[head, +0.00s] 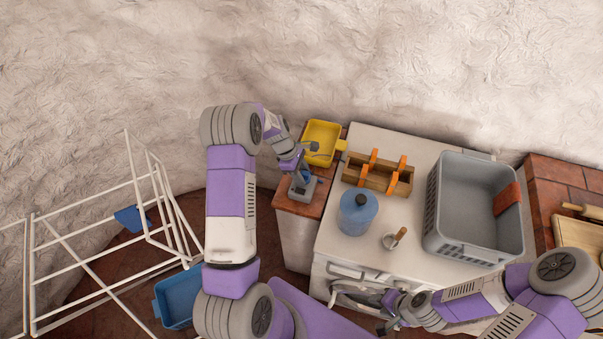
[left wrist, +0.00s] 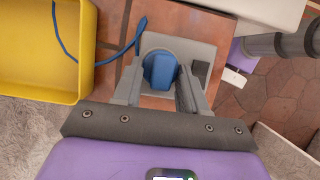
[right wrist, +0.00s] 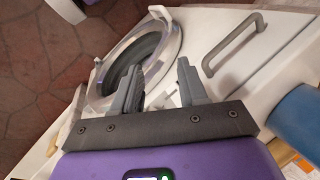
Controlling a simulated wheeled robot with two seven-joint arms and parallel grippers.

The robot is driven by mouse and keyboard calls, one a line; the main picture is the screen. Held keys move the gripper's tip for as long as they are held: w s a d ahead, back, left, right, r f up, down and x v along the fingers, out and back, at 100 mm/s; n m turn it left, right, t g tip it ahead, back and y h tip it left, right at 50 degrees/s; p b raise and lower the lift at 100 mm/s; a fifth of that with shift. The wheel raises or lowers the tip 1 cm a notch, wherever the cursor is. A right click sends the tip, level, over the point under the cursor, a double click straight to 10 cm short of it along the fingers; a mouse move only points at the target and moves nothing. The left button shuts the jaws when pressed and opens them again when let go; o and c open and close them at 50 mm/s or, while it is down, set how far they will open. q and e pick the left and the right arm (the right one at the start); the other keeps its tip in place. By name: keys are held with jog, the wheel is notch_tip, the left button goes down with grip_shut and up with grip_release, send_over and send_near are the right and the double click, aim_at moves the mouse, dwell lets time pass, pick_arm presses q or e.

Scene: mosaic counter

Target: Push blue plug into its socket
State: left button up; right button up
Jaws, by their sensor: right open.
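The blue plug (left wrist: 160,71) stands over the light grey socket block (left wrist: 205,52) in the left wrist view. My left gripper (left wrist: 160,82) has a finger on each side of the plug and looks closed on it. In the head view the left gripper (head: 301,176) points down at the socket block (head: 303,191) on the tiled side counter. How deep the plug sits is hidden. A blue cable (left wrist: 138,35) runs toward the yellow tray (left wrist: 40,88). My right gripper (right wrist: 157,85) is open and empty in front of the washing machine door (right wrist: 140,62).
The yellow tray (head: 323,131) stands behind the socket. On the white top are a wooden rack (head: 378,180), a blue canister (head: 357,213), a wooden-handled tool (head: 395,238) and a grey basket (head: 433,218). A white drying rack (head: 140,190) and a blue tub (head: 177,302) are at left.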

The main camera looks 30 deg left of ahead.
pick_arm(q)
jog(key=o, duration=0.6)
jog(key=shift+f, duration=0.2)
jog(key=shift+c, duration=0.2)
